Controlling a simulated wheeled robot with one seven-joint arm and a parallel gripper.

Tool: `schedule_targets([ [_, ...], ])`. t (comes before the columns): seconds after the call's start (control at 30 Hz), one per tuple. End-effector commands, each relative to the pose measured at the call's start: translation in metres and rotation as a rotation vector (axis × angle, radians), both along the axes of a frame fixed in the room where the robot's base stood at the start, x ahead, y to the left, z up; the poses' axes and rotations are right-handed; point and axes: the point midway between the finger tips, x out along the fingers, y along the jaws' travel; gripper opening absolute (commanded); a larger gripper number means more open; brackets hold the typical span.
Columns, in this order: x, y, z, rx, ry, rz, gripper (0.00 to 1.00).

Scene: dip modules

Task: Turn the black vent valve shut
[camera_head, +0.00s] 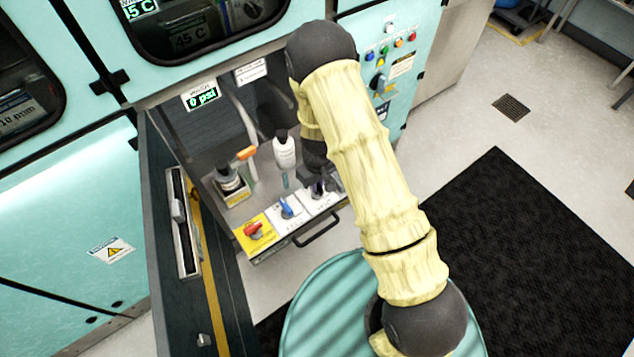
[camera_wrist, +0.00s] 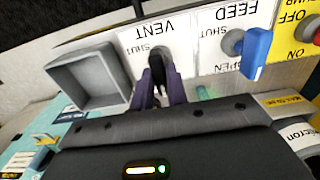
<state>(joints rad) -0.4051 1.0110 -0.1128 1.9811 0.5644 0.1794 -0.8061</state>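The black vent valve (camera_wrist: 157,64) is on a white panel marked VENT, with SHUT printed beside its handle; the writing is upside down in the wrist view. Its handle stands between the two purple fingers of my gripper (camera_wrist: 161,82), which are close together with the handle filling the gap. They look closed on it, though the contact is partly hidden. In the head view the vent valve (camera_head: 318,188) is at the right end of the control row, and my gripper (camera_head: 310,174) is over it, largely covered by my arm.
The blue feed valve (camera_head: 288,207) is next to the vent valve, and the red pump switch (camera_head: 254,231) is beyond it on yellow. A white bottle (camera_head: 284,152) stands behind. A grey open box (camera_wrist: 92,75) is beside the vent panel. A drawer handle (camera_head: 317,229) runs along the front.

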Motion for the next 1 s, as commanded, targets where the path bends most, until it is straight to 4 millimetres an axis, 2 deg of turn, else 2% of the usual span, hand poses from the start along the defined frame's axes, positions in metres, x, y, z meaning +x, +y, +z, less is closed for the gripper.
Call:
schedule_targets([
  [0.03,0.0,0.0,0.0001,0.0,0.0,0.0,0.05],
  [0.07,0.0001,-0.0001,0.0001,0.0,0.0,0.0,0.0],
  [0.53,0.0,-0.0002,0.0004,0.0,0.0,-0.053,0.0],
  [0.77,-0.0003,-0.0007,0.0006,0.0,0.001,-0.177,0.0],
  [1.0,-0.0006,0.0001,0.0009,0.0,0.002,-0.374,0.0],
])
